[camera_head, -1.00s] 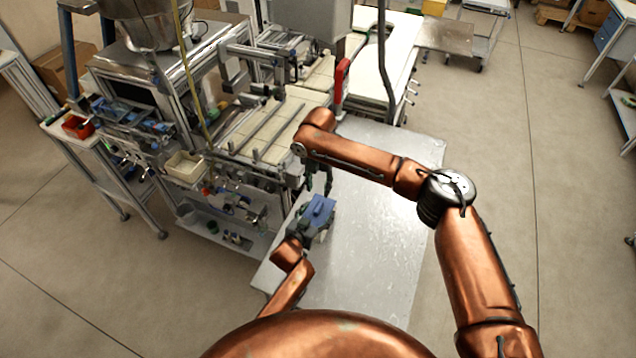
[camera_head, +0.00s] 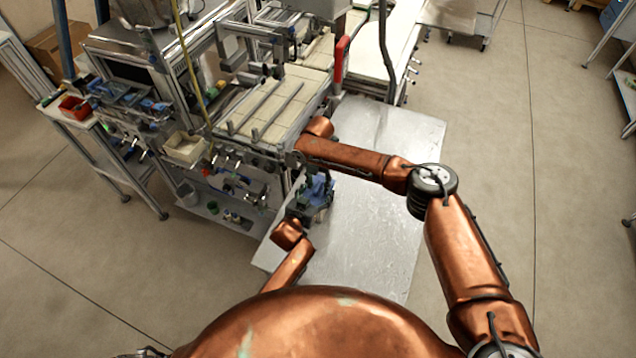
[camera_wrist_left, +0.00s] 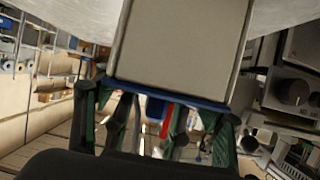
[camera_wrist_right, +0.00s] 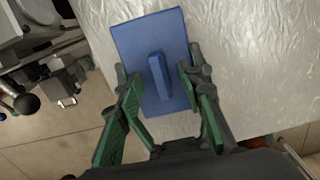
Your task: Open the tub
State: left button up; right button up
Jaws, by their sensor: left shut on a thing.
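The tub (camera_wrist_left: 182,45) is a pale grey box; its blue rim or lid edge shows in the left wrist view. Its blue lid (camera_wrist_right: 140,45) has a raised blue handle (camera_wrist_right: 158,76) and faces the right wrist camera. In the head view the lid (camera_head: 318,187) is partly hidden by my right arm. My left gripper (camera_wrist_left: 155,112) is shut on the tub, with a finger at each side. My right gripper (camera_wrist_right: 160,108) is open over the lid, its green-padded fingers spread on either side of the handle. I cannot tell whether they touch the lid.
A bare metal table (camera_head: 375,235) lies below the tub and to its right, mostly clear. A machine with a tiled conveyor (camera_head: 270,108) stands close behind and left. A red-handled part (camera_head: 340,60) rises behind my right arm.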

pick_arm(q)
jog(key=shift+f, duration=0.15)
pick_arm(e)
jog(key=shift+c, duration=0.5)
grip_shut()
jog(key=shift+r, duration=0.15)
